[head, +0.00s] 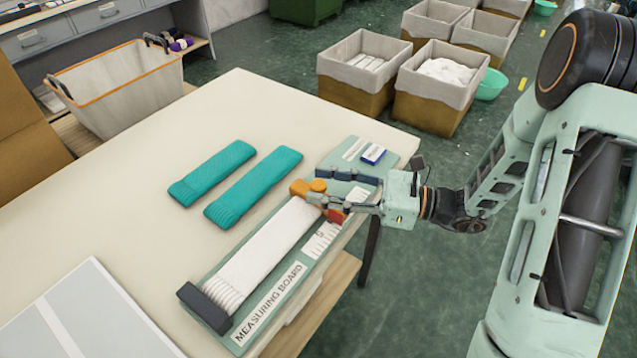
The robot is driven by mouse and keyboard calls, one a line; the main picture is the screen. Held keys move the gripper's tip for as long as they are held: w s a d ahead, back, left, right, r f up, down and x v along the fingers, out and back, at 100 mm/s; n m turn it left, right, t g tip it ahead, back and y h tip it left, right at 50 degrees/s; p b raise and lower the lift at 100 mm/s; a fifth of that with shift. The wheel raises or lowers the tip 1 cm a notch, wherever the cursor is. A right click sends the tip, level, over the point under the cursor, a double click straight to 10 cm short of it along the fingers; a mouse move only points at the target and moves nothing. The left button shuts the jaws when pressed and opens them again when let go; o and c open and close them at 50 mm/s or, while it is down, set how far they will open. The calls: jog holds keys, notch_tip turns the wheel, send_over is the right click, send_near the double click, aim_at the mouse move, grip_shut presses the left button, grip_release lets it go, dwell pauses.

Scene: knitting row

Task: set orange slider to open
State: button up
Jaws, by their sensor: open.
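The green measuring board (398,143) lies along the table's right edge, with a white ribbed knit piece (262,252) stretched along it. A dark block (204,308) sits at its near end. The orange slider (299,188) is at the knit's far end, with a rounded orange knob on it. My gripper (319,186) is open, reaching in from the right, with one finger on the far side of the knob and one on the near side. I cannot tell whether the fingers touch it. They hide part of the slider, and no "open" mark can be read.
Two teal knit pieces (212,172) lie left of the board. A small blue-and-white block (373,153) is at the board's far end. A grey-and-white panel (95,315) lies at the near left. The table (120,215) is otherwise clear; fabric-lined bins (365,70) stand on the floor behind.

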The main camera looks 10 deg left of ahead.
jog(key=shift+a, duration=0.75)
grip_shut()
